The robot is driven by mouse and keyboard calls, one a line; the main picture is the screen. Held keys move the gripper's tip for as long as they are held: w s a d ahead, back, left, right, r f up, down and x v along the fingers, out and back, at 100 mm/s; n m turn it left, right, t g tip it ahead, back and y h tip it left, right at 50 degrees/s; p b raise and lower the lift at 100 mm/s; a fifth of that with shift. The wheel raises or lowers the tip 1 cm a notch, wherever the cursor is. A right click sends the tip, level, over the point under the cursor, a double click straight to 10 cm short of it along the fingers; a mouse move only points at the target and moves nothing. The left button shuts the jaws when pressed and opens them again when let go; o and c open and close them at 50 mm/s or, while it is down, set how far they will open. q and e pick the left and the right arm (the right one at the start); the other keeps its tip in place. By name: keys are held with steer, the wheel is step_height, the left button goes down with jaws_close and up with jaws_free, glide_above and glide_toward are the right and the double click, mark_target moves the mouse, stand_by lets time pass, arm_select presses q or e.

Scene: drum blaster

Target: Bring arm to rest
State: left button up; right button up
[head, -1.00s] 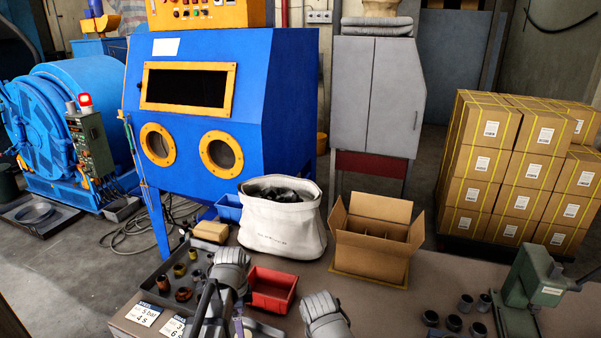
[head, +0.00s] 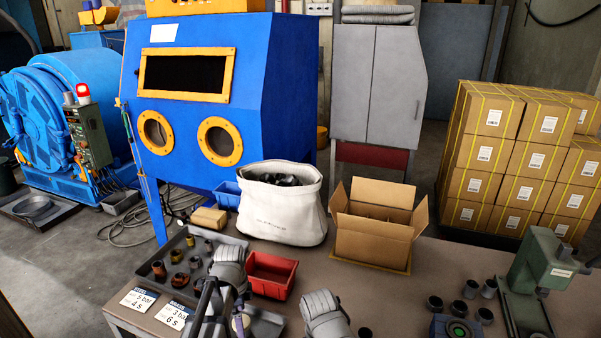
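My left arm (head: 230,268), with a grey ribbed cover, comes in at the bottom, left of centre. Dark narrow parts (head: 206,298) beside it may belong to my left gripper; its fingertips cannot be made out. A pale round thing (head: 241,324) shows close beside these parts; I cannot tell whether they touch. My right arm (head: 324,316), also grey and ribbed, is at the bottom centre over the table (head: 400,293). Its gripper is not visible. Neither arm is seen holding anything.
A grey tray (head: 150,262) with several rings, a red bin (head: 271,274), a white bag (head: 284,217) and an open carton (head: 375,243) stand on the table. A green press (head: 537,262) and dark cups (head: 471,289) are at right. The blue blast cabinet (head: 282,95) stands behind.

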step_height(320, 180, up, 13)
steer(key=p, duration=1.1)
steer(key=shift+f+p, duration=0.15)
steer(key=shift+p, duration=0.2)
